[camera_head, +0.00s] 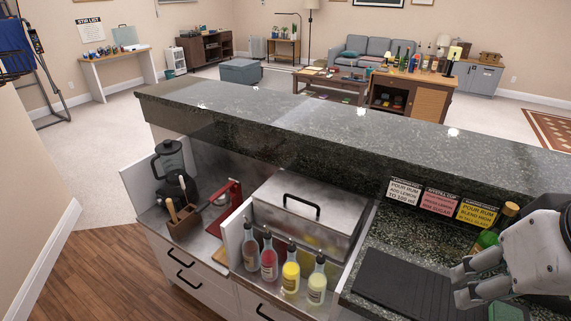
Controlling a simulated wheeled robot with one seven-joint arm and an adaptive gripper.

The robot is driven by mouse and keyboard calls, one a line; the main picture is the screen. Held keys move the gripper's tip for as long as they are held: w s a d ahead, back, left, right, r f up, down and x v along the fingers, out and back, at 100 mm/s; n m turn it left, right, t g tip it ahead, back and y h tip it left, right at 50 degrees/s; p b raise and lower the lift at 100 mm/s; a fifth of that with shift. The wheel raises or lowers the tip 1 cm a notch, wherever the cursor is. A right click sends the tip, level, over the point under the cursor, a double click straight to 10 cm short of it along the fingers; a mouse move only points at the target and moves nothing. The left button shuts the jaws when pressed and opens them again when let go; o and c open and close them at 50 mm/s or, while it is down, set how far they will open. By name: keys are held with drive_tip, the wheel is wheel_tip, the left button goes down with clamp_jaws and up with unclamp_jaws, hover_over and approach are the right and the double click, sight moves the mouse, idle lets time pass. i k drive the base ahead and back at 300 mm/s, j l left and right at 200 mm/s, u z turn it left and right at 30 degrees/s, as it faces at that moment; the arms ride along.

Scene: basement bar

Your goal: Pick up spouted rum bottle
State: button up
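My gripper (462,284) is at the lower right, over the counter beside a black ribbed mat. Its two pale fingers are apart, with nothing visible between them. A green bottle (487,240) with an orange-yellow neck stands just behind my gripper and is partly hidden by it.
The black mat (397,290) lies left of my gripper. A lidded steel bin (305,212), a red press (224,205) and a blender (172,170) stand farther left. The raised granite bar top (330,125) runs behind. Recipe cards (440,202) stand against it.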

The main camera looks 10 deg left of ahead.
sight(251, 248)
drive_tip(key=i+j, duration=0.1)
drive_tip(key=j, duration=0.25)
drive_tip(key=j+z, duration=0.1)
drive_tip(key=j, duration=0.25)
drive_tip(key=i+j+u, duration=0.1)
drive_tip(key=j+u, duration=0.15)
drive_tip(key=i+j+u, duration=0.15)
drive_tip(key=u, duration=0.15)
drive_tip(key=j, duration=0.1)
